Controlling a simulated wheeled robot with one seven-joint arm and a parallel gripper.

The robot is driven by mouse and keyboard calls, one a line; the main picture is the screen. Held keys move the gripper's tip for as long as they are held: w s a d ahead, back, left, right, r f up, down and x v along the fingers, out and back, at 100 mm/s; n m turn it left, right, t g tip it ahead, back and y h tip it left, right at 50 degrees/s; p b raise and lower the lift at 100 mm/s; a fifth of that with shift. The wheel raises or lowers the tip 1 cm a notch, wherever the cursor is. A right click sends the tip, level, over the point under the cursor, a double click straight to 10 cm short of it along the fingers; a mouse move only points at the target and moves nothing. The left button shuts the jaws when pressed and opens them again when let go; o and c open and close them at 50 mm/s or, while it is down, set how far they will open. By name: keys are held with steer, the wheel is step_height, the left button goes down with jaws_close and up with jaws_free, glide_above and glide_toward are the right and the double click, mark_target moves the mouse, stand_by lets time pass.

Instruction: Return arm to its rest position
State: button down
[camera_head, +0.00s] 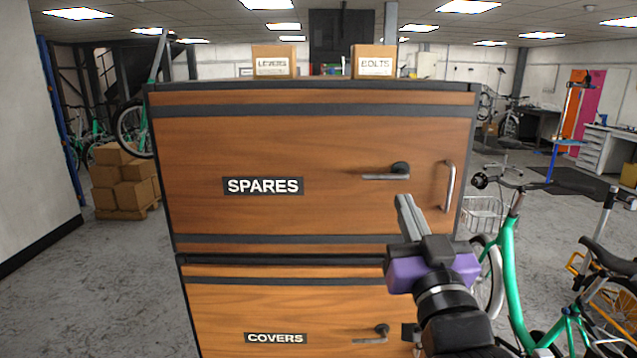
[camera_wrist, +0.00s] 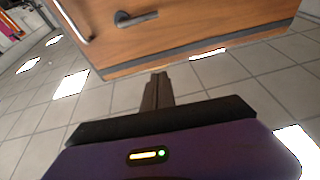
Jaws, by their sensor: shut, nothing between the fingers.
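My gripper (camera_head: 404,202) is shut and empty, with its fingers pointing up in front of the lower right part of the SPARES door. In the wrist view my gripper's fingers (camera_wrist: 157,82) are together, with nothing between them. The purple gripper body shows below them in both views. The wooden cabinet (camera_head: 330,140) has an upper door labelled SPARES, which looks closed. A lever handle (camera_head: 388,172) and a vertical bar handle (camera_head: 448,187) are on that door, above and right of my fingertips. The lever also shows in the wrist view (camera_wrist: 136,17). My arm covers part of the lower COVERS door (camera_head: 290,310).
A green bike (camera_head: 510,270) stands close on the right of my arm. Two cardboard boxes (camera_head: 273,61) (camera_head: 373,61) sit on the cabinet top. Stacked cartons (camera_head: 124,180) stand on a pallet at the left. The floor left of the cabinet is clear.

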steer(key=s+d+f+g, duration=0.1)
steer(key=s+d+f, duration=0.2)
steer(key=s+f, duration=1.5)
steer(key=s+d+f+g, duration=0.1)
steer(key=s+f, duration=0.3)
steer(key=s, duration=0.5)
steer(key=s+d+f+g+h, duration=0.1)
steer(key=s+f+g, duration=0.2)
steer(key=s, duration=0.6)
steer(key=s+d+f+g+b, duration=0.1)
steer(key=s+f+g, duration=0.1)
steer(key=s+f, duration=0.4)
steer(key=s, duration=0.3)
steer(key=shift+d+f+m+h, duration=0.15)
steer(key=shift+f+m+h, duration=0.15)
steer(key=shift+m, duration=0.1)
steer(key=shift+s, duration=0.1)
